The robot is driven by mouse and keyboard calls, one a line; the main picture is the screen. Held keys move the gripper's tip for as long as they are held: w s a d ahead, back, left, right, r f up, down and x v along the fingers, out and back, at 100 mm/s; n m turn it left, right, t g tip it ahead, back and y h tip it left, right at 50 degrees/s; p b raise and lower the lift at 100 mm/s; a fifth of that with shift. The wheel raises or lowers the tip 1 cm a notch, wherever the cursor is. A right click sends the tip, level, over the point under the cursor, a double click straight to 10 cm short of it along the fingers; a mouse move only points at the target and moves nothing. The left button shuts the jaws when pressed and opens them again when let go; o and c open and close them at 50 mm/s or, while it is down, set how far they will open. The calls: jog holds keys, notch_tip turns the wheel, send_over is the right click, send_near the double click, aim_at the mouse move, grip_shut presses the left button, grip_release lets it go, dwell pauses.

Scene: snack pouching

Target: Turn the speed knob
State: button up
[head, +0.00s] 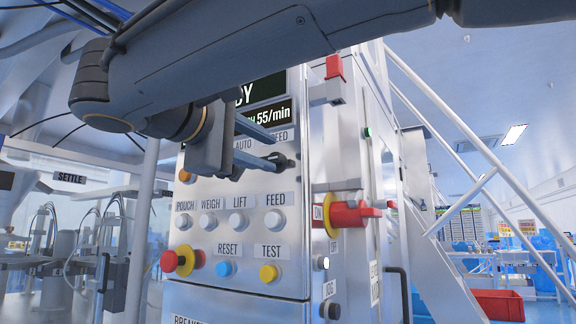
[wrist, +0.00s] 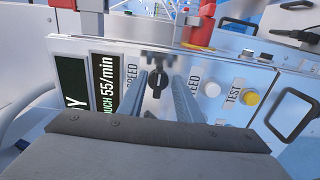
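The speed knob (wrist: 156,80) is a black rotary knob on the pale control panel, beside a label reading SPEED. In the head view the knob (head: 284,161) shows just past my fingertips. My gripper (head: 271,151) points at the panel with its two bluish-grey fingers apart. In the wrist view the fingers of my gripper (wrist: 160,78) lie on either side of the knob with gaps visible. I cannot tell whether either finger touches it. The display (head: 270,116) above reads 55/min. My arm and gripper hide part of the panel's upper left.
Below the knob are white buttons (head: 274,221), a blue RESET button (head: 226,269) and a yellow TEST button (head: 268,273). A red stop button (head: 173,261) sticks out at lower left. A red-and-yellow switch (head: 345,214) juts from the cabinet's right side.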

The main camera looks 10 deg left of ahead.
jog(key=v, duration=0.3)
jog(key=shift+s+a, duration=0.1)
jog(key=shift+s, duration=0.2)
dwell(0.3)
